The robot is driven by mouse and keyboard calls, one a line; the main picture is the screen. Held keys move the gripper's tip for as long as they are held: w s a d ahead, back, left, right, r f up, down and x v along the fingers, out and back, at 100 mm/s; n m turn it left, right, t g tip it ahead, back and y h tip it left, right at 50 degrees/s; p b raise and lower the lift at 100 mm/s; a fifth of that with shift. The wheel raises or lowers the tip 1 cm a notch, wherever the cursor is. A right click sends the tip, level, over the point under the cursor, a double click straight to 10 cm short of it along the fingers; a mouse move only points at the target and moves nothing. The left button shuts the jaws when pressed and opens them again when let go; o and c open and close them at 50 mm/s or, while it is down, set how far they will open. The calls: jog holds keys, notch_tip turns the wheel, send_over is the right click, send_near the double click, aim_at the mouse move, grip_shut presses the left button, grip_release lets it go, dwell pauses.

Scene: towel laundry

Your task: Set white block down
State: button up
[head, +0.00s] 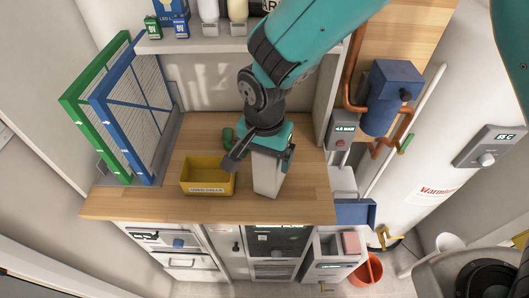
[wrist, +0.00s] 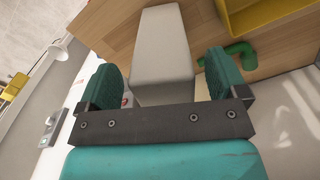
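The white block (head: 268,174) is a tall, pale block standing upright on the wooden counter (head: 305,204), to the right of the yellow bin. My gripper (head: 259,164) is above it, with one finger on either side of its upper part. In the wrist view, the block (wrist: 162,50) lies between the two green finger pads of my gripper (wrist: 165,78). A gap shows between the block and the right pad, so the fingers look open around it. The block's top end is partly hidden by my gripper.
The yellow bin (head: 207,189), labelled "used cells", stands close left. A green pipe-like piece (head: 228,138) is behind it. Green (head: 82,112) and blue (head: 113,107) framed filters stand at the left. A shelf (head: 200,45) overhangs the back. The counter's front right is bare.

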notch_tip(320, 180, up, 12)
jog(key=b, duration=0.2)
jog(key=s+d+r+n+y, duration=0.2)
jog(key=s+d+n, duration=0.4)
jog(key=s+d, duration=0.1)
jog(key=s+d+r+n+y, duration=0.2)
jog(key=s+d+r+n, duration=0.1)
jog(key=s+d+n, duration=0.3)
jog(key=shift+s+d, duration=0.45)
jog(key=shift+s, duration=0.3)
